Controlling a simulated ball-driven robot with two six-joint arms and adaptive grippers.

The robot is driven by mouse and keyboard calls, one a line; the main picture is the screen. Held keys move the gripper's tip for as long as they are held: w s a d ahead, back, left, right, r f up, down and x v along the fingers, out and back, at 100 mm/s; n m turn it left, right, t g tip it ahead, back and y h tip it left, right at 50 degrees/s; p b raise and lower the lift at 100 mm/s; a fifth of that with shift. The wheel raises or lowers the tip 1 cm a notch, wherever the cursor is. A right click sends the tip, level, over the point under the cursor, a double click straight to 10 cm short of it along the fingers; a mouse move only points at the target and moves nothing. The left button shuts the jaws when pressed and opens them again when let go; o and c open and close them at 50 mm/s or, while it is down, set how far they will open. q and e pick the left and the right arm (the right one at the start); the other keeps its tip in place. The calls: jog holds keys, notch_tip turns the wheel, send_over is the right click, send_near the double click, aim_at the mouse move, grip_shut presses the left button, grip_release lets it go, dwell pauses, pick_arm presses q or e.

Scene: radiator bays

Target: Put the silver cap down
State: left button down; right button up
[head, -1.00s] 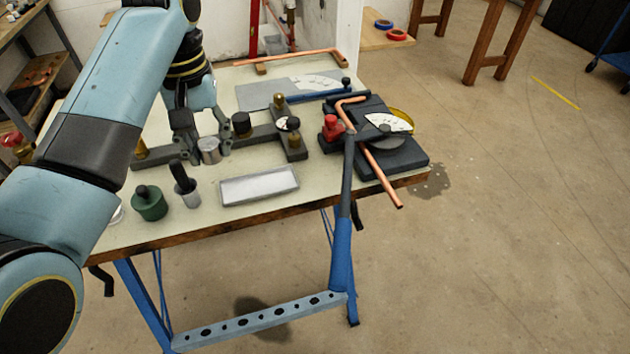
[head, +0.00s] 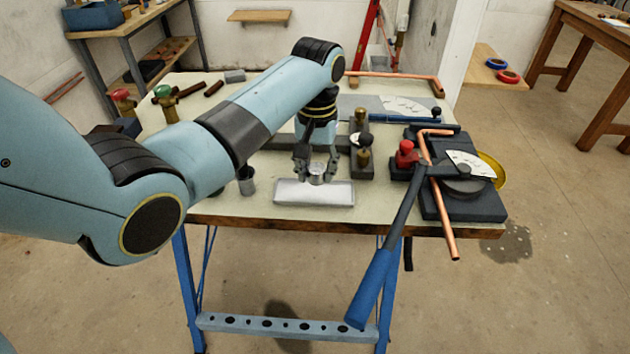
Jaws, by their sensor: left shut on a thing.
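The silver cap (head: 317,171) is a small metal cylinder in the head view. My left gripper (head: 317,168) points down and is shut on it. The cap is over the back part of a pale rectangular tray (head: 314,194) at the front of the bench. I cannot tell whether the cap touches the tray. My right gripper is out of view.
The bench (head: 225,208) also holds a grey cup (head: 246,182), brass fittings (head: 363,157) on a dark bar, and a pipe bender with a bent copper pipe (head: 441,205). Its long blue handle (head: 372,288) juts past the front edge. My left arm hides the bench's left part.

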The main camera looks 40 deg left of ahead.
aim_at(314, 193)
pick_arm(q)
jog(key=shift+w+a+f, duration=0.15)
jog(key=shift+a+f, duration=0.1)
jog(key=shift+a, duration=0.15)
jog(key=shift+a+f, duration=0.1)
jog(key=shift+f, duration=1.95)
jog(key=shift+f, duration=0.1)
jog(key=c, duration=0.9)
grip_release()
notch_tip(314, 193, up, 12)
jog(key=shift+r, duration=0.15)
